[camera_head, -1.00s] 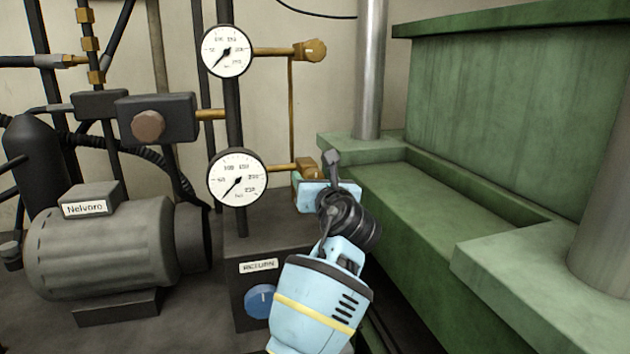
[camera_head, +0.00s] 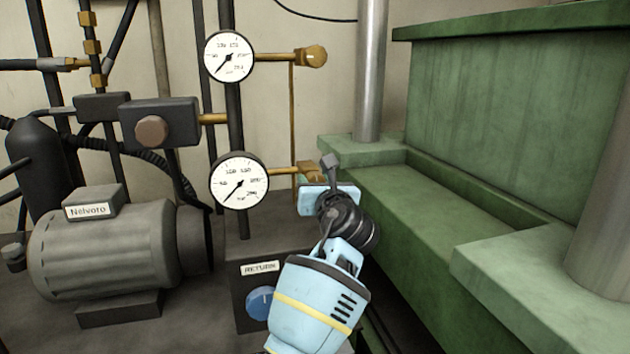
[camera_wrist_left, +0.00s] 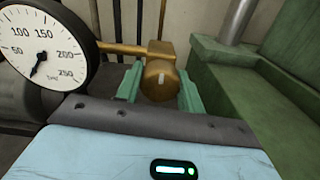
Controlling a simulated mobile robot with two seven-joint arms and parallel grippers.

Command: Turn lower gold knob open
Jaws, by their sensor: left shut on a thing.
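The lower gold knob (camera_wrist_left: 159,82) sits at the end of a gold pipe beside the lower gauge. In the left wrist view it stands between the two green fingers of my left gripper (camera_wrist_left: 160,92), which is shut on it. A pale mark on the knob's face points roughly upright. In the head view the knob (camera_head: 308,170) is mostly hidden behind my left gripper (camera_head: 312,182). The lower gauge (camera_head: 239,181) also shows in the left wrist view (camera_wrist_left: 42,50), its needle pointing down-left. My right gripper is not in view.
The upper gauge (camera_head: 229,57) and upper gold knob (camera_head: 313,56) are above. A blue RETURN knob (camera_head: 260,302) is below, left of my arm. A green press (camera_head: 520,100) takes up the right side. A grey motor (camera_head: 100,245) stands at the left.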

